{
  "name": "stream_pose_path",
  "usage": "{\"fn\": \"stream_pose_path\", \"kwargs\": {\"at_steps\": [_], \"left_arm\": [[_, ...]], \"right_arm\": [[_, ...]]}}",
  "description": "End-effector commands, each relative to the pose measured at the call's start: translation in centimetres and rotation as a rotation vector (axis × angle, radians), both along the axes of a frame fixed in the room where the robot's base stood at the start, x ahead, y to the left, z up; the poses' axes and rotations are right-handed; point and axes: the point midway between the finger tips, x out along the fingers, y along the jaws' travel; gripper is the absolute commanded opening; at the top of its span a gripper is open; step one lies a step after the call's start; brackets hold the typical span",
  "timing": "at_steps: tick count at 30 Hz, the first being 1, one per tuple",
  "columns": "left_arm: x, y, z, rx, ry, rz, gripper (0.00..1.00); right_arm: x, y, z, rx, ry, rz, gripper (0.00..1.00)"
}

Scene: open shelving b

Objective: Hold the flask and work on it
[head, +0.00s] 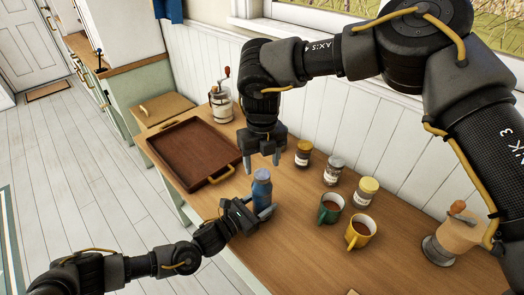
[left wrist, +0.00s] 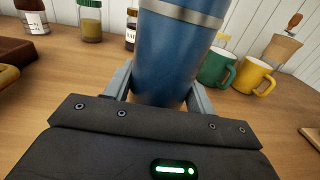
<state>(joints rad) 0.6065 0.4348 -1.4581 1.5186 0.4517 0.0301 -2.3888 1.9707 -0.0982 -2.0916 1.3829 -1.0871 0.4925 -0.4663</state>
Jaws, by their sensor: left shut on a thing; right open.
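The blue flask (head: 262,190) stands upright at the front of the wooden counter. It also fills the middle of the left wrist view (left wrist: 172,55), with a silver band near its upper part. My left gripper (head: 258,212) is shut on the lower part of the flask, one finger on each side. My right gripper (head: 262,158) is open, points down and is empty above the flask, a little behind it in the head view. The flask's top is cut off in the left wrist view.
A brown tray (head: 160,137) lies to the left. A grinder (head: 221,104) is at the back left, another coffee maker (head: 452,238) at far right.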

Motion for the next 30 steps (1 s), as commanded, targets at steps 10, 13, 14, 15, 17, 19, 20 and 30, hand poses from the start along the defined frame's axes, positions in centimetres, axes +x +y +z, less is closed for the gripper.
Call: {"fn": "stream_pose_path", "kwargs": {"at_steps": [10,13,14,15,17,19,20,30], "left_arm": [[0.0,0.0,0.1,-0.001,-0.001,0.001,0.0],[0.0,0.0,0.1,-0.001,-0.001,0.001,0.0],[0.0,0.0,0.1,-0.001,-0.001,0.001,0.0],[0.0,0.0,0.0,-0.001,-0.001,0.001,0.0],[0.0,0.0,0.0,-0.001,-0.001,0.001,0.0],[0.0,0.0,0.0,-0.001,-0.001,0.001,0.0],[0.0,0.0,0.0,-0.001,-0.001,0.001,0.0],[0.0,0.0,0.0,-0.001,-0.001,0.001,0.0]], "right_arm": [[-0.1,0.0,-3.4,0.0,0.001,0.001,0.6],[0.0,0.0,-3.6,0.0,0.001,0.001,0.6],[0.0,0.0,-3.6,0.0,0.001,0.001,0.6],[0.0,0.0,-3.6,0.0,0.0,0.001,0.6],[0.0,0.0,-3.6,0.0,0.0,0.001,0.6],[0.0,0.0,-3.6,0.0,0.0,0.001,0.6],[0.0,0.0,-3.6,0.0,0.0,0.0,0.6],[0.0,0.0,-3.6,0.0,0.001,0.0,0.15]]}}
